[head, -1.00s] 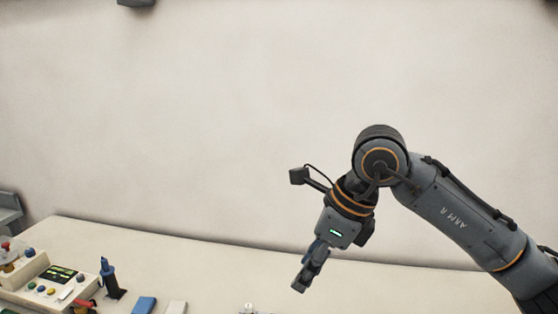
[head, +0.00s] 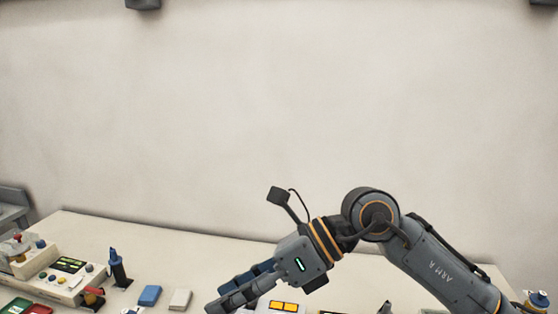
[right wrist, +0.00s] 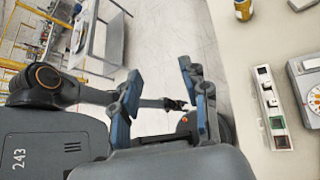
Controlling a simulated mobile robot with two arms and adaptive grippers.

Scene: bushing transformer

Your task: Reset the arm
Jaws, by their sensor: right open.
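My right gripper (head: 226,297) hangs at the lower middle of the head view, pointing down and left, in front of the table (head: 180,240). Its blue-grey fingers are apart and empty. In the right wrist view the same gripper (right wrist: 160,72) shows open, with floor between its fingers and nothing held. Another dark arm with an orange ring, which looks like my left arm, comes in at the left there. The head view does not show my left gripper.
The wall behind is bare.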

